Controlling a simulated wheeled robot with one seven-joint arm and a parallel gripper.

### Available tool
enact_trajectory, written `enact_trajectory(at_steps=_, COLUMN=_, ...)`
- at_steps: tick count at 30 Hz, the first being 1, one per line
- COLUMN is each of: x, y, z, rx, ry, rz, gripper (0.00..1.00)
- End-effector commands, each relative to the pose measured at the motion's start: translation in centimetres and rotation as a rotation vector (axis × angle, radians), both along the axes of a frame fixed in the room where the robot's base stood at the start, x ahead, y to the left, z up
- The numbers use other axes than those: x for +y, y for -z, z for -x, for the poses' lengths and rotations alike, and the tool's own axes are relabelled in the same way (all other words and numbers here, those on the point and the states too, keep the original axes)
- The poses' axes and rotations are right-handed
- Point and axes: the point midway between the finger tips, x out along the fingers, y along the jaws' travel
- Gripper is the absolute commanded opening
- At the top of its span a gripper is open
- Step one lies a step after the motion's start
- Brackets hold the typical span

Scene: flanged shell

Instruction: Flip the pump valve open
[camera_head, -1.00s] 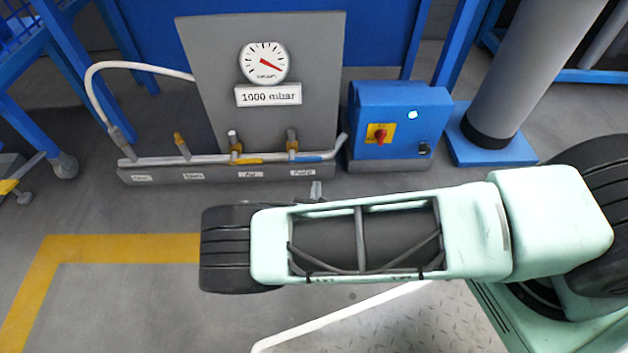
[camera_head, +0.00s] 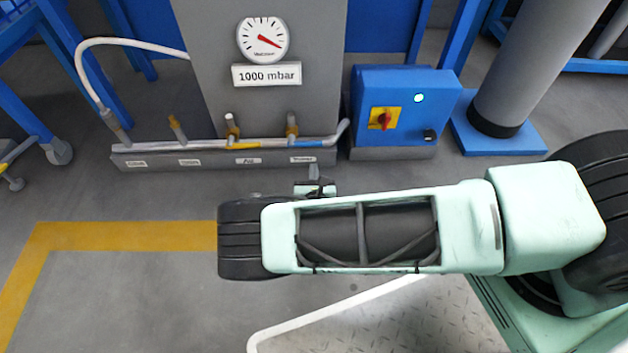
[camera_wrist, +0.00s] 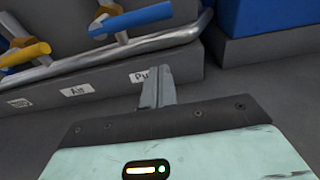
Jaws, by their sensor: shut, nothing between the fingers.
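The pump valve's blue handle (camera_head: 314,143) lies along the pipe above the right-hand label, at the right end of the grey base. In the wrist view the blue handle (camera_wrist: 132,19) is at the top, above the partly hidden "Pu…" label. My gripper (camera_head: 314,175) shows just beyond my arm, in front of the base and below the valve. In the wrist view my gripper (camera_wrist: 157,78) has its fingers together, holding nothing. The fingertips overlap the label in the picture and appear apart from the handle.
The air valve's yellow handle (camera_head: 243,145) is left of the blue one. A metal pipe (camera_head: 205,146) runs along the base. The gauge (camera_head: 262,40) stands above a "1000 mbar" sign (camera_head: 266,75). A blue box (camera_head: 405,105) with a red switch stands right. Open floor lies left.

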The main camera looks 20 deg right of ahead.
Motion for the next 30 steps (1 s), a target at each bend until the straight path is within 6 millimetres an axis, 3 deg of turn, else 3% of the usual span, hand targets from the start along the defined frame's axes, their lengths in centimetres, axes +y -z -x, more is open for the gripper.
enact_trajectory(at_steps=1, x=-0.4, y=0.8, z=-1.1, rx=0.0, ry=0.003, rz=-0.001, gripper=0.0)
enact_trajectory(at_steps=8, x=-1.6, y=0.9, z=-5.1, rx=-0.002, ry=0.001, rz=-0.001, gripper=0.0)
enact_trajectory(at_steps=16, x=-1.3, y=-2.4, z=-4.3, rx=0.0, ry=0.0, rz=-0.001, gripper=0.0)
enact_trajectory(at_steps=30, x=-1.3, y=-3.2, z=-4.1, rx=0.001, ry=0.0, rz=0.0, gripper=0.0)
